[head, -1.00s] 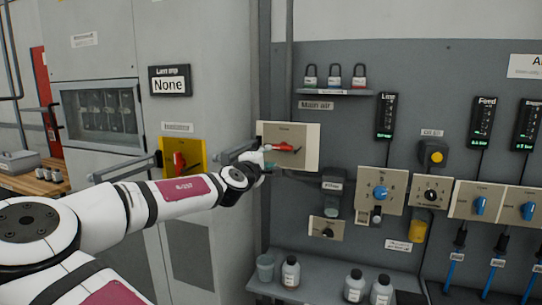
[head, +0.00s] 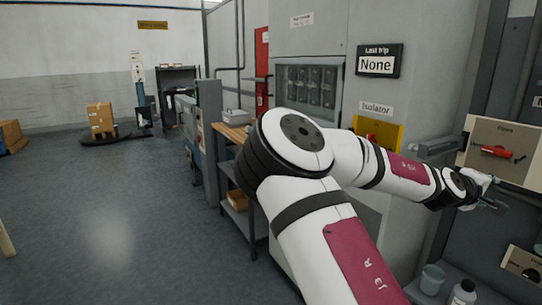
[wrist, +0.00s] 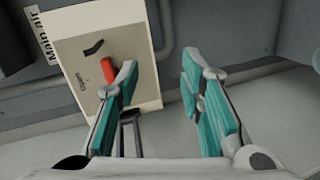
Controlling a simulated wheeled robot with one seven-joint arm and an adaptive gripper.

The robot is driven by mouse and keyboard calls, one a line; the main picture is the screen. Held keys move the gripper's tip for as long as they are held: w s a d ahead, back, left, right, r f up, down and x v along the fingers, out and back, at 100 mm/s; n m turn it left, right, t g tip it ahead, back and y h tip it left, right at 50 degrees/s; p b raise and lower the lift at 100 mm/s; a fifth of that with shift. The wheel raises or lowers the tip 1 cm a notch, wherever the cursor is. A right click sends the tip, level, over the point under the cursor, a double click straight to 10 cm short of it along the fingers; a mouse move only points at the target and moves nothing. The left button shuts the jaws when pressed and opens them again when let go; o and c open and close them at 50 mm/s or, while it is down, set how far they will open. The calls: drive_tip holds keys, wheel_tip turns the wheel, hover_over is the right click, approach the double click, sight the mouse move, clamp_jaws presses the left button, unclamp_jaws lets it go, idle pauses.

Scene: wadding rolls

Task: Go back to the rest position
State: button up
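My gripper (head: 486,198) is at the end of my arm on the right of the head view, a little below the main air valve plate. In the wrist view my gripper (wrist: 160,64) is open, its two teal-padded fingers apart with nothing between them. The cream main air plate (head: 482,131) carries a red handle (head: 496,151) lying roughly sideways. In the wrist view the plate (wrist: 140,45) and red handle (wrist: 107,69) lie beyond the left finger, which partly covers them. The handle is outside the gap between the fingers.
A grey cabinet (head: 400,20) with a yellow isolator plate (head: 391,135) stands behind my arm. A cup (head: 432,279) and bottle (head: 462,292) stand below my gripper. A workbench (head: 232,132) is left of the cabinet. The floor (head: 110,220) at left is open.

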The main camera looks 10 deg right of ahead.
drive_tip(key=s+a+f+m+g+y+p, duration=0.25)
drive_tip(key=s+a+f+y, duration=0.25)
drive_tip(key=f, duration=0.3)
drive_tip(key=s+a+f+m+t+y, duration=0.1)
drive_tip(key=s+a+y, duration=0.15)
drive_tip(key=a, duration=0.35)
drive_tip(key=s+a+m+y, duration=0.1)
drive_tip(key=a+y, duration=0.2)
drive_tip(key=a, duration=0.4)
drive_tip(key=s+a+r+y+p, duration=0.1)
drive_tip(key=s+a+r, duration=0.15)
drive_tip(key=a, duration=0.25)
drive_tip(key=s+a+r+n+y+p, duration=0.1)
drive_tip(key=s+a+r+y, duration=0.1)
drive_tip(key=a+r, duration=0.25)
drive_tip(key=s+a+r+y+p, duration=0.1)
drive_tip(key=s+a+r, duration=0.15)
drive_tip(key=a, duration=0.25)
drive_tip(key=s+a+r+n+p, duration=0.1)
drive_tip(key=s+a+r, duration=0.3)
drive_tip(key=s, duration=0.3)
drive_tip(key=s+a+r+t+p, duration=0.1)
drive_tip(key=s+a+r, duration=0.2)
drive_tip(key=s, duration=0.4)
drive_tip(key=shift+a+r+n+p, duration=0.3)
drive_tip(key=shift+a+r+n, duration=0.05)
drive_tip(key=shift+a, duration=0.45)
